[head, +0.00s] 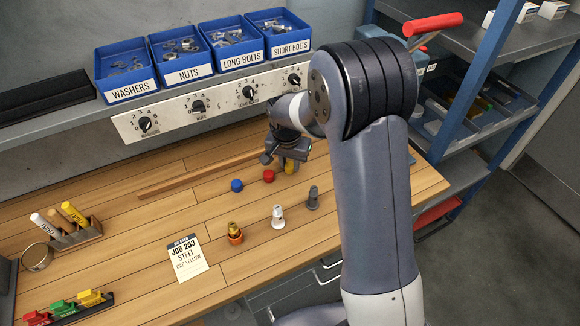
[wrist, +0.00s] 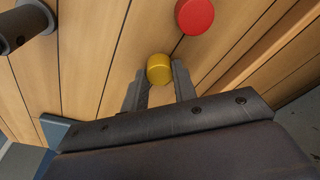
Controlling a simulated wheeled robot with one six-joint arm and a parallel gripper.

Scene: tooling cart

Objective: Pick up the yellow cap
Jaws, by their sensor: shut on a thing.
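The yellow cap (wrist: 159,69) is a small round cap at the fingertips of my gripper (wrist: 160,82) in the wrist view. The two fingers are shut on its sides. In the head view the yellow cap (head: 291,167) shows partly, just below my gripper (head: 288,158), over the right part of the wooden bench. I cannot tell whether it touches the bench. A red cap (head: 269,176) stands just left of it and also shows in the wrist view (wrist: 195,15). A blue cap (head: 237,185) stands further left.
Grey (head: 312,198), white (head: 278,217) and brass-orange (head: 235,234) fittings stand in front. A job card (head: 188,258) reads steel, cap yellow. A wooden strip (head: 200,174) lies behind the caps. Labelled blue bins (head: 128,91) stand above the dial panel (head: 200,112). The bench's middle left is clear.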

